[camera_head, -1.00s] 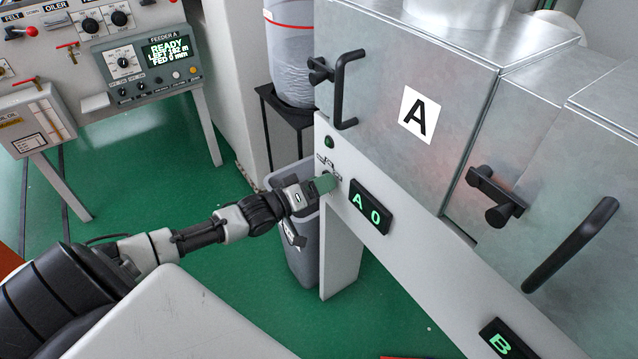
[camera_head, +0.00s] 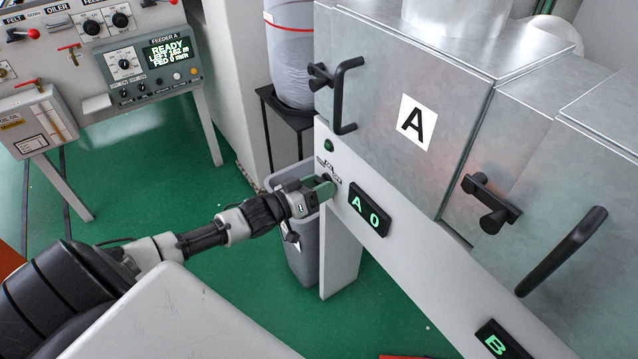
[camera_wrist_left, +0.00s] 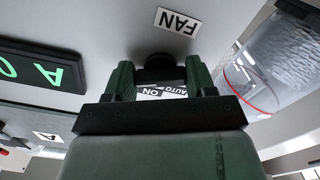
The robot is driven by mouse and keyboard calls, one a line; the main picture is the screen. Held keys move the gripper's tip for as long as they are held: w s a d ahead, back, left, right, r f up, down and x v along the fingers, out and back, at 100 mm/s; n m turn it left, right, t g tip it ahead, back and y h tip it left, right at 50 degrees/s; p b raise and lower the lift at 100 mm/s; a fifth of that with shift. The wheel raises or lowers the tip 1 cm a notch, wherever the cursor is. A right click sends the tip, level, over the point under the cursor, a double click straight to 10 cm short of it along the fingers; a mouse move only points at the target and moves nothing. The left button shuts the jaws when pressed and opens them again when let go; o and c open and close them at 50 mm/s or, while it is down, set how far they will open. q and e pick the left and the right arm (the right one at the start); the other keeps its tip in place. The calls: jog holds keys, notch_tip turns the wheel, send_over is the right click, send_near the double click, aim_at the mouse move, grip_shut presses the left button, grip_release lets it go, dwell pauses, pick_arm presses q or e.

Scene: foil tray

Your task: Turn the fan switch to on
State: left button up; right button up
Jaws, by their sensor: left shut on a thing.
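My left gripper (camera_head: 322,186) reaches the panel from the left. In the left wrist view, its green fingers (camera_wrist_left: 160,78) stand on either side of the knob and are shut on it. A plate reading ON and AUTO (camera_wrist_left: 162,92) shows between the fingers. The knob's pointing direction is hidden. My right gripper is not in view.
A metal cabinet marked A (camera_head: 416,122) with black handles stands above the panel. A grey bin (camera_head: 300,250) is just below my gripper. A feeder control box (camera_head: 150,66) is at the upper left. Green floor (camera_head: 150,190) is open at left.

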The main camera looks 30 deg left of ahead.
pick_arm(q)
jog(key=shift+a+m+p, duration=0.1)
jog(key=shift+m+p, duration=0.4)
jog(key=shift+m, duration=1.7)
jog(key=o, duration=0.9)
jog(key=shift+s, duration=0.1)
jog(key=v, duration=1)
jog(key=shift+s+a, duration=0.2)
jog(key=shift+s, duration=0.05)
jog(key=shift+f, duration=0.15)
